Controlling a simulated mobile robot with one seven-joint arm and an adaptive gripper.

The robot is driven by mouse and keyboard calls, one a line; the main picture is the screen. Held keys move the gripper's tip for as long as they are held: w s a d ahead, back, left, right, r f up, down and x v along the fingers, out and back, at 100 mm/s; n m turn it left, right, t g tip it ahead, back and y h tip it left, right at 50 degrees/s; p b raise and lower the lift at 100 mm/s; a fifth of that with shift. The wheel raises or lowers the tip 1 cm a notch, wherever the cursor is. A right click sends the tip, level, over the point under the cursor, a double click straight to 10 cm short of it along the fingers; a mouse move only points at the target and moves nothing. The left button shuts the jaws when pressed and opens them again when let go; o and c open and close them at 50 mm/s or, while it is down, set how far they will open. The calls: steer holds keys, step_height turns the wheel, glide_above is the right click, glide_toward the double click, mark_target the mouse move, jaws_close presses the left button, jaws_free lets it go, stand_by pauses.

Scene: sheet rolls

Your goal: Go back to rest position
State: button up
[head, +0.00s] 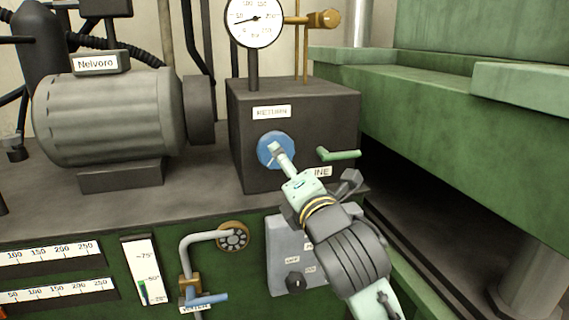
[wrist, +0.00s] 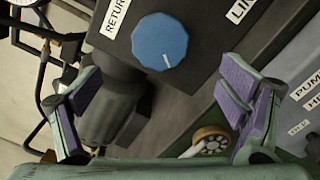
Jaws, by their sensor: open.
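My gripper (head: 313,166) is in front of the dark metal block (head: 330,107), near its blue round knob (head: 267,151). One finger overlaps the knob in the head view. In the wrist view my gripper (wrist: 160,98) is open, with purple pads wide apart and nothing between them. The knob (wrist: 160,40) shows whole beyond the fingertips there, with a white mark on its lower middle, and no pad is on it. The gap in depth is hard to judge.
A green lever (head: 340,154) sits right of the knob, with a gauge (head: 253,20) above the block. A motor (head: 108,115) stands left. A bent pipe with a blue-handled valve (head: 207,300) and a grey switch box (head: 285,250) are below. Green press beams (head: 450,110) stand at right.

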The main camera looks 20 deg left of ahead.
steer(key=shift+s+d, duration=0.25)
steer(key=shift+s, duration=0.1)
